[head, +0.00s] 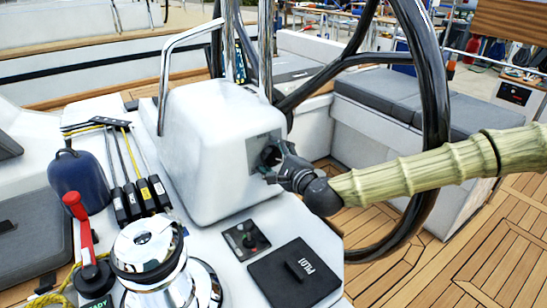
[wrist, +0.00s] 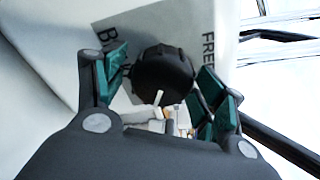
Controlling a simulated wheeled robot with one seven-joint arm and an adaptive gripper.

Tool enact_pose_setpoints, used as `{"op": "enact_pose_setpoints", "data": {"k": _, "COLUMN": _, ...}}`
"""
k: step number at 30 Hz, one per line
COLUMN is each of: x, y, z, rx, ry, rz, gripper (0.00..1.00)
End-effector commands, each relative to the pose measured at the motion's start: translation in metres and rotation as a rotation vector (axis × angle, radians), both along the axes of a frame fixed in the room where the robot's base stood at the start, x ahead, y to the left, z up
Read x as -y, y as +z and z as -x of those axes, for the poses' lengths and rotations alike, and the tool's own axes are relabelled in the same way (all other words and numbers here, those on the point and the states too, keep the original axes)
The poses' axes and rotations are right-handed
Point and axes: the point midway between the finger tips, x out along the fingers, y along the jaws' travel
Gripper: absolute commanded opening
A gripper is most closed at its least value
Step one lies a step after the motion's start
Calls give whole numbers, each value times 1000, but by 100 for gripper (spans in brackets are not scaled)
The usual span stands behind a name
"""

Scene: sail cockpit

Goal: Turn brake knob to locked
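The brake knob (wrist: 165,72) is black and ribbed. It sits on a grey panel (wrist: 205,30) lettered "FREE" at the right, with a partly covered word starting with "B" at the left. A short pale bar shows at the knob's lower edge; I cannot tell whether it is its pointer. My gripper (wrist: 163,68) has its teal-padded fingers on either side of the knob, with a gap visible at the left pad. In the head view, my gripper (head: 275,167) is at the panel on the white pedestal's side and mostly hides the knob.
The white pedestal (head: 215,140) carries a steel rail (head: 172,60). The large black wheel (head: 434,90) stands close by my arm. A "PILOT" cover (head: 295,275), small switch panel (head: 246,240), winch (head: 148,245) and red-handled lever (head: 80,225) are in front. Teak floor (head: 480,240) lies open at right.

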Motion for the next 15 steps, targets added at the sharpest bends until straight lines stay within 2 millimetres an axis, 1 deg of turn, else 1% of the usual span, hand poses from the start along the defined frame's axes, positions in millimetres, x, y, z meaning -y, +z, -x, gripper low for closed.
{"op": "enact_pose_setpoints", "data": {"k": 10, "x": 1, "y": 1, "z": 3, "rx": 0, "ry": 1, "rz": 0, "gripper": 71}}
{"op": "enact_pose_setpoints", "data": {"k": 13, "x": 6, "y": 2, "z": 10, "rx": 0, "ry": 1, "rz": 0, "gripper": 71}}
{"op": "enact_pose_setpoints", "data": {"k": 15, "x": 11, "y": 3, "z": 19, "rx": 0, "ry": 1, "rz": -1, "gripper": 71}}
